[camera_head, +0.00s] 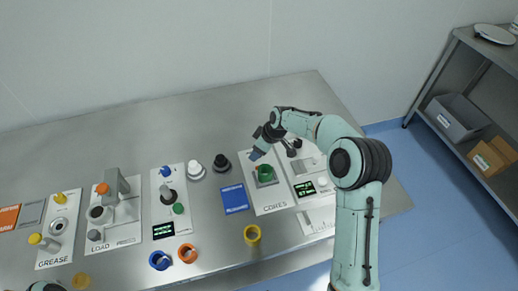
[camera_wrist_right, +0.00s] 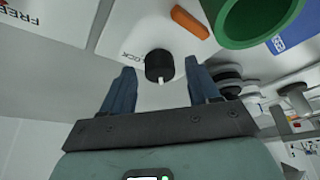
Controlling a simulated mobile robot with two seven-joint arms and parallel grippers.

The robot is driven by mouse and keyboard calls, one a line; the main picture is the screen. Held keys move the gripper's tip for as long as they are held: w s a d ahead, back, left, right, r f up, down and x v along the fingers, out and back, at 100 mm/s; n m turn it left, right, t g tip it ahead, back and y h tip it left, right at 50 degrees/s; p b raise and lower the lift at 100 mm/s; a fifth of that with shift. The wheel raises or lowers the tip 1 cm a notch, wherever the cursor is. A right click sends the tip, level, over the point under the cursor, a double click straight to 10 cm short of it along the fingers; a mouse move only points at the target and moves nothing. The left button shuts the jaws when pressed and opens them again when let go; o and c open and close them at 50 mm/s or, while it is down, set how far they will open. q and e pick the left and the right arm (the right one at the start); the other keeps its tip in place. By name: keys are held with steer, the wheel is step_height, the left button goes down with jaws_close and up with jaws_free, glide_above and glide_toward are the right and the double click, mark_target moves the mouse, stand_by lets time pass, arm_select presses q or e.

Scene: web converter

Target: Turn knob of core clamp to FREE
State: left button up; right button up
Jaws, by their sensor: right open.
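The black knob (camera_wrist_right: 159,66) stands on a white panel in the right wrist view, beside lettering partly readable as "LOCK". Its white pointer mark faces the bottom of that view. My right gripper (camera_head: 255,153) is over the back of the CORES panel (camera_head: 272,204) in the head view. In the wrist view its two blue fingers are apart, one on each side of the knob in the picture. I cannot tell whether they reach down around it. The word "FREE" (camera_wrist_right: 20,16) shows at the upper left of the wrist view.
A green ring (camera_head: 264,173) stands on the CORES panel close to the right gripper; it is large in the wrist view (camera_wrist_right: 258,18). An orange piece (camera_wrist_right: 190,22) lies near the knob. A blue pad (camera_head: 234,199) and a black round part (camera_head: 221,162) are to the left.

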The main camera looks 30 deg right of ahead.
steer(key=v, duration=1.3)
steer(key=shift+s+r, duration=0.1)
